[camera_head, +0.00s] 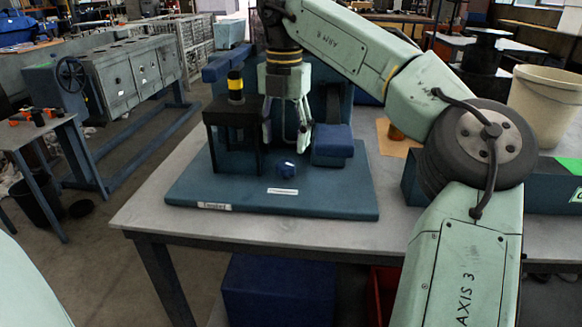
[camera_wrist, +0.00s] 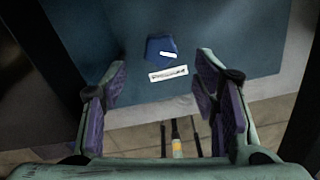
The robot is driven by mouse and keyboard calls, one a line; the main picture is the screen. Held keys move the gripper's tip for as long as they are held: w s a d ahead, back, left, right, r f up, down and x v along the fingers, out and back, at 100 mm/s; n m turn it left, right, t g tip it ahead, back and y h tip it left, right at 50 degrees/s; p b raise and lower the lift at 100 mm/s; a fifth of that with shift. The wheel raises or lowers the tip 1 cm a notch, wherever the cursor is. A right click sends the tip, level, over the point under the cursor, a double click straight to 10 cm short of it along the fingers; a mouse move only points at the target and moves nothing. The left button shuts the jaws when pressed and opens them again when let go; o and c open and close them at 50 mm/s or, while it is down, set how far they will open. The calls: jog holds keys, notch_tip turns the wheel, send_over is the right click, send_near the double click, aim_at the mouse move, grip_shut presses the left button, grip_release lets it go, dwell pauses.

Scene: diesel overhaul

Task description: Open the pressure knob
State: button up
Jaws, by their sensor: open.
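The pressure knob appears to be the small dark blue knob (camera_head: 287,169) with a white mark, on the flat blue base plate (camera_head: 340,205). A white label (camera_head: 282,191) lies just in front of it. In the wrist view the knob (camera_wrist: 161,50) and its label (camera_wrist: 168,74) show between and beyond the fingers. My gripper (camera_head: 285,138) points down above the plate, over and behind the knob, apart from it. In the wrist view my gripper (camera_wrist: 162,85) has its two purple-padded fingers wide apart with nothing between them.
A black stand (camera_head: 235,118) with a yellow-banded black cylinder (camera_head: 236,86) rises left of my gripper. A blue block (camera_head: 333,146) stands close on the right. The grey table (camera_head: 150,212) is clear in front of the plate. A beige bucket (camera_head: 543,105) stands at the right.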

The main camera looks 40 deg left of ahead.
aim_at(286, 164)
notch_tip(286, 164, down, 7)
jog(key=shift+f, duration=0.2)
jog(key=shift+c, duration=0.3)
jog(key=c, duration=1.1)
